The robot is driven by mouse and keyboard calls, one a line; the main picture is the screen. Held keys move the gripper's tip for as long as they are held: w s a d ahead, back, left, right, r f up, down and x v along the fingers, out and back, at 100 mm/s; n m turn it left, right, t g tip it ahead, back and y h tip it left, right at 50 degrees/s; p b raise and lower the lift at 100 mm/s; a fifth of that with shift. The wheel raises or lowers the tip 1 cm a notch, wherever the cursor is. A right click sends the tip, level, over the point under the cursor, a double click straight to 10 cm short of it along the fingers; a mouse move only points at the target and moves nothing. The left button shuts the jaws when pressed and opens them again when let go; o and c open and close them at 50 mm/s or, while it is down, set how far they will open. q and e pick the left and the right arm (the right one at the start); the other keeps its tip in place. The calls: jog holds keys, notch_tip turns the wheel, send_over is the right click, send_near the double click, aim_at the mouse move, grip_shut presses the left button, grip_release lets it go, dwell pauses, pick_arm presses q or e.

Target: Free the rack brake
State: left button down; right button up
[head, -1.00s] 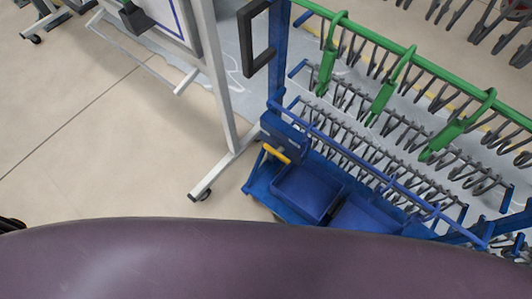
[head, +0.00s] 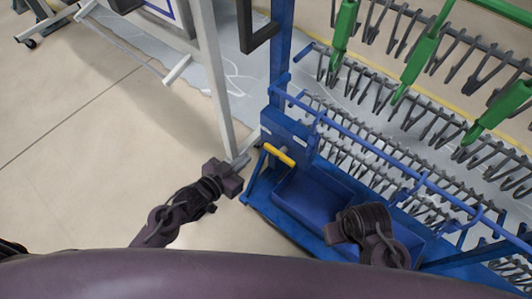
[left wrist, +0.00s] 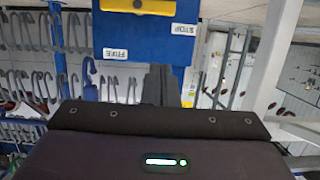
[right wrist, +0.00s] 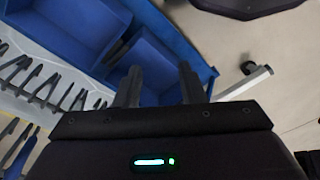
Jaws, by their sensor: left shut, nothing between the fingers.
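The rack brake is a blue box (head: 284,130) on the rack's near left corner, with a yellow lever (head: 279,155) on it. In the left wrist view the brake plate (left wrist: 125,40) is upside down, with a FREE label (left wrist: 115,54) at left and a STOP label (left wrist: 184,29) at right. The yellow lever (left wrist: 140,6) is cut by the top edge, so its setting is unclear. My left gripper (head: 241,160) is shut and empty, left of the lever and apart from it. My right gripper (right wrist: 158,86) is open and empty over the blue bins.
Blue bins (head: 310,195) sit in the rack's base. Rows of grey hooks (head: 375,150) and green hangers (head: 415,60) fill the right. A grey stand post (head: 215,75) rises behind my left gripper. The floor (head: 80,150) at left is clear.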

aim_at(279, 155)
pick_arm(q)
jog(key=shift+d+r, duration=0.25)
jog(key=shift+r, duration=0.2)
pick_arm(e)
jog(key=shift+r, duration=0.4)
pick_arm(q)
jog(key=shift+w, duration=0.15)
